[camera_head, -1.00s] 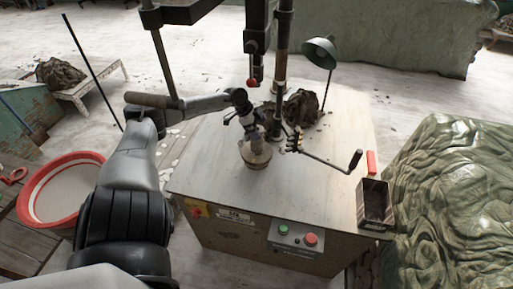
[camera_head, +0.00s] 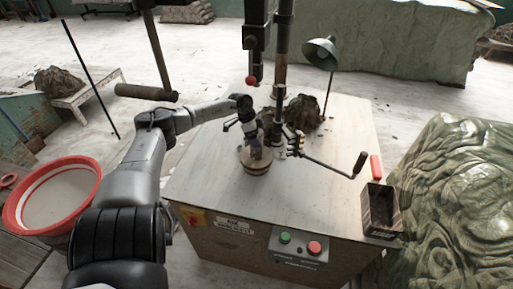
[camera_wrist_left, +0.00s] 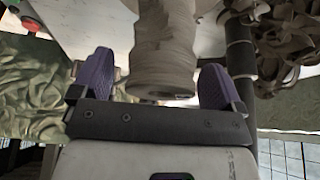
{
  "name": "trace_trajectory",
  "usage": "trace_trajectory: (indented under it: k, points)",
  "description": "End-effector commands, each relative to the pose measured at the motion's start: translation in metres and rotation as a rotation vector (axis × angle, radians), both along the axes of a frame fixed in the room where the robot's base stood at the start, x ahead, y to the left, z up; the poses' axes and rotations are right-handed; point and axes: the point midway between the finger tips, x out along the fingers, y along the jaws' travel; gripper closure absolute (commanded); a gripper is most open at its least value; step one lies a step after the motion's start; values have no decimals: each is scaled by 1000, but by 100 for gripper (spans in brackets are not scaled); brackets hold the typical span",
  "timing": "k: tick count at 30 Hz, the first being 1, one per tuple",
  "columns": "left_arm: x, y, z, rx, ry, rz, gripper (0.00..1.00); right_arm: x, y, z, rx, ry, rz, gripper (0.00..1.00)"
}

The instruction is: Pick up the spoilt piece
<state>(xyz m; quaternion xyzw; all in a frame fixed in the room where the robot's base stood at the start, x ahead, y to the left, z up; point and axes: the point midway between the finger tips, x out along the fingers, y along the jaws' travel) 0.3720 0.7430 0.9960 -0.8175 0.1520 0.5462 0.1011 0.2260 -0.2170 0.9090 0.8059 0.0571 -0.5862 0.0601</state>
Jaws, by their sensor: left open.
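The spoilt piece looks like the pale, ridged clay cylinder (camera_wrist_left: 165,45) in the left wrist view. In the head view I see a round tan and brown form (camera_head: 257,166) on the machine's table, partly covered by my gripper. My left gripper (camera_head: 253,150) is at its top. In the left wrist view my left gripper (camera_wrist_left: 157,80) is open, with one purple finger on each side of the cylinder's near end. I cannot tell whether the fingers touch it. My right gripper is not in view.
A dark post (camera_head: 281,75) and a crank handle (camera_head: 335,168) stand close behind and right of the piece. A dark clay heap (camera_head: 303,112), green lamp (camera_head: 320,52) and open box (camera_head: 378,210) are on the table. A red-rimmed basin (camera_head: 18,222) stands at left.

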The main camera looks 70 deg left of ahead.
Motion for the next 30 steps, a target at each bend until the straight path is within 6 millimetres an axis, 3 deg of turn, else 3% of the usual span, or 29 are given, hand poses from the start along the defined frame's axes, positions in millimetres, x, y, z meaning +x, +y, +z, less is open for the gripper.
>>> trace_trajectory:
  k: [6, 15, 30]
  points:
    - [5, -2, -11, 0, 0, -1, 7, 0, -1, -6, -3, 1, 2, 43]
    - [5, -2, -11, 0, 0, -1, 8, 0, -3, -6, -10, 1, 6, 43]
    - [5, -2, -11, 1, 0, -2, 56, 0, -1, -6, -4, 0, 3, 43]
